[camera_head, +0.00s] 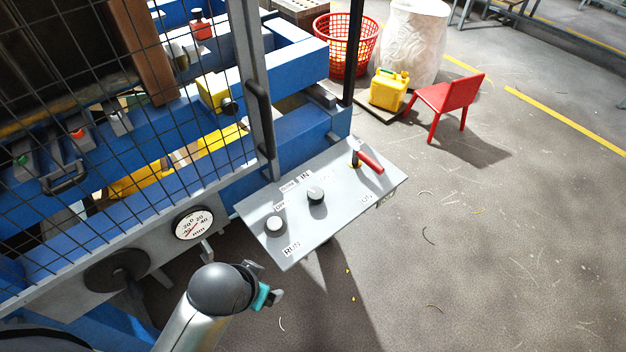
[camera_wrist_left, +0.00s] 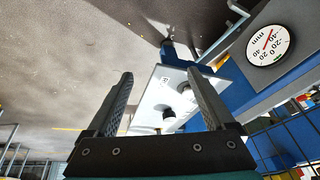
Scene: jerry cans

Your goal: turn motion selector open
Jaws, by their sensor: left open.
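A pale grey control panel (camera_head: 320,230) with black-topped round knobs stands in front of the blue machine. One knob (camera_head: 316,195) is near the middle, by small labels, one reading "IN". Another knob (camera_head: 274,224) is nearer the front left, above a "RUN" label. Which knob is the motion selector is not clear. A red-handled lever (camera_head: 368,161) is at the far right. My left gripper (camera_head: 268,282) is open and empty, in front of the panel's near edge and apart from it. In the left wrist view, the panel (camera_wrist_left: 150,97) shows between the open fingers (camera_wrist_left: 160,74). My right gripper is out of view.
A round dial (camera_head: 193,223) and a dark handwheel (camera_head: 117,270) are left of the panel. A wire mesh guard (camera_head: 110,100) with a black handle (camera_head: 259,118) stands behind. A red chair (camera_head: 448,97) and yellow jerry can (camera_head: 389,89) are farther back.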

